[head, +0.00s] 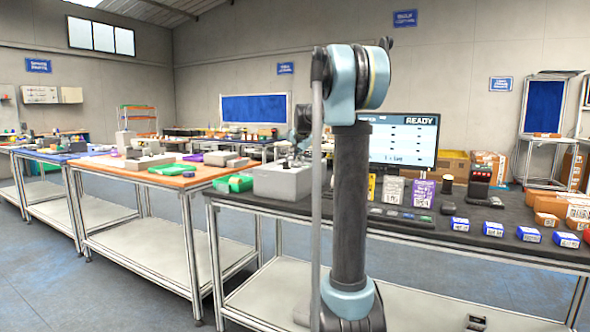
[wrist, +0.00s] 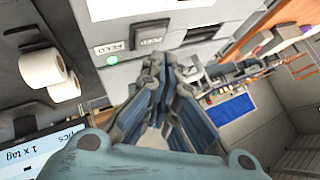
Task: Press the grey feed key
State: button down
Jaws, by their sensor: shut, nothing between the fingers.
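The grey label printer (head: 283,183) stands on the dark bench in the head view, partly behind my arm. In the wrist view its grey face (wrist: 185,18) fills the top, tilted. Which small patch is the grey feed key I cannot tell for sure. My gripper (wrist: 165,62) is shut and empty, its fingertips just below these markings in the wrist view. Whether they touch the printer is unclear.
Two white paper rolls (wrist: 50,75) lie left in the wrist view. A monitor (head: 403,140) reading READY stands behind my arm. A scanner stand (head: 479,183) and several blue, white and orange boxes are on the bench at right. A green tray (head: 234,183) lies left of the printer.

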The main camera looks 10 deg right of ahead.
jog(key=shift+f, duration=0.1)
jog(key=shift+s+f, duration=0.1)
jog(key=shift+f, duration=0.15)
jog(key=shift+f, duration=0.45)
dwell(0.9)
jog(key=shift+r, duration=0.9)
jog(key=shift+r, duration=2.45)
jog(key=shift+s, duration=0.1)
